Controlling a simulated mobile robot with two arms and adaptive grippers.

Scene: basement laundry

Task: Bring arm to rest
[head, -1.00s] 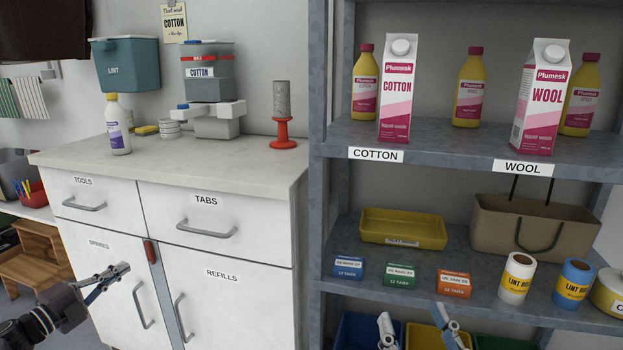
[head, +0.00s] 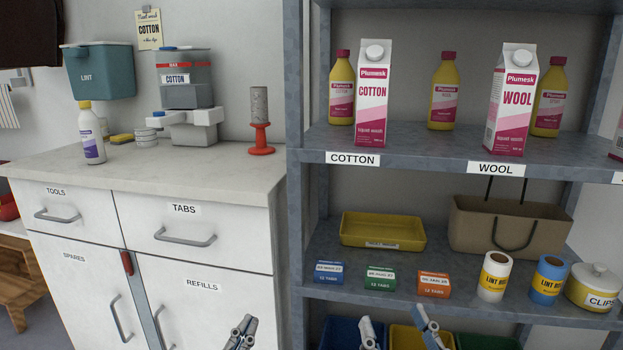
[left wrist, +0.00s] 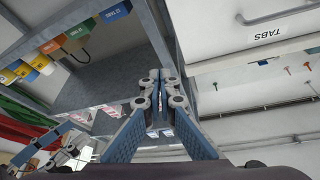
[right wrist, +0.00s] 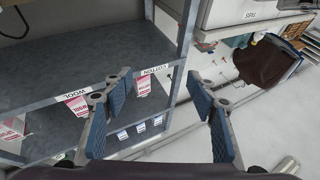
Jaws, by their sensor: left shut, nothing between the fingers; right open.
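My left gripper (head: 241,333) is at the bottom of the head view, in front of the REFILLS cabinet door (head: 190,305). Its fingers also show pressed together in the left wrist view (left wrist: 160,110), with nothing between them. My right gripper (head: 402,335) is at the bottom of the head view, in front of the lower shelf bins. Its fingers stand wide apart and empty in the right wrist view (right wrist: 157,115). Both grippers are below the shelf with the tabs boxes, and neither holds anything.
The metal shelf (head: 420,278) carries blue, green and orange tabs boxes, lint rolls, a yellow tray (head: 383,232) and a tan bag (head: 512,225). Cartons and bottles stand on the shelf above. The white cabinet (head: 75,270) with its counter (head: 140,172) is at left.

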